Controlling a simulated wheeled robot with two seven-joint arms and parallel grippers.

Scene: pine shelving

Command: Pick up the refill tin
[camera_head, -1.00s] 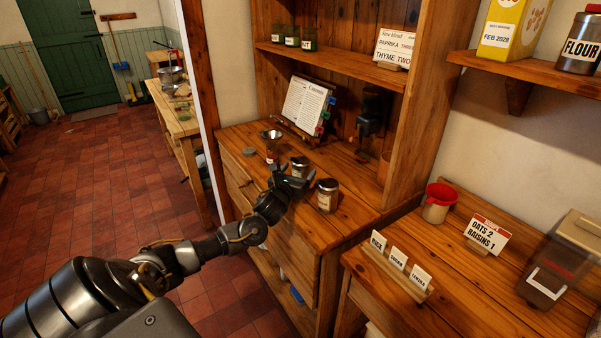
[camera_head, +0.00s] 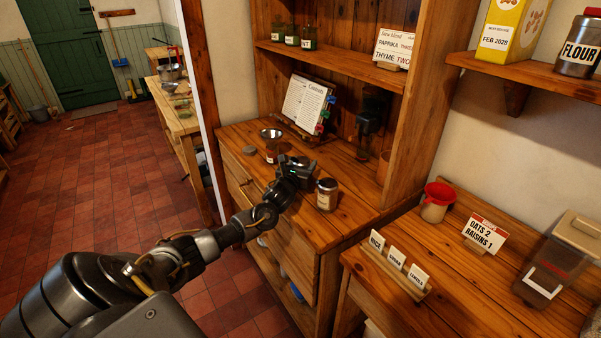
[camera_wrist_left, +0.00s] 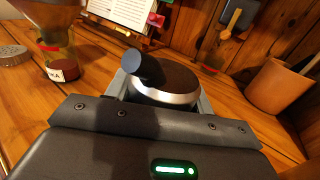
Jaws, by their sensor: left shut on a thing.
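The refill tin (camera_wrist_left: 180,98) is round with a dark top and a bright metal rim. In the left wrist view it sits between the fingers of my left gripper (camera_wrist_left: 160,98). A short black cylinder-like piece (camera_wrist_left: 145,68) overlaps its top at the left. In the head view my left gripper (camera_head: 297,170) is over the dresser counter and hides most of the tin. The gripper is shut on the tin; I cannot tell whether the tin is clear of the wood. My right gripper is not in view.
A labelled jar with a metal lid (camera_head: 327,195) stands close at the right of my gripper. A jar with a funnel (camera_head: 271,146) stands behind on the left. A recipe book (camera_head: 306,103) and a terracotta pot (camera_wrist_left: 280,88) are farther back. The counter's front edge is near.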

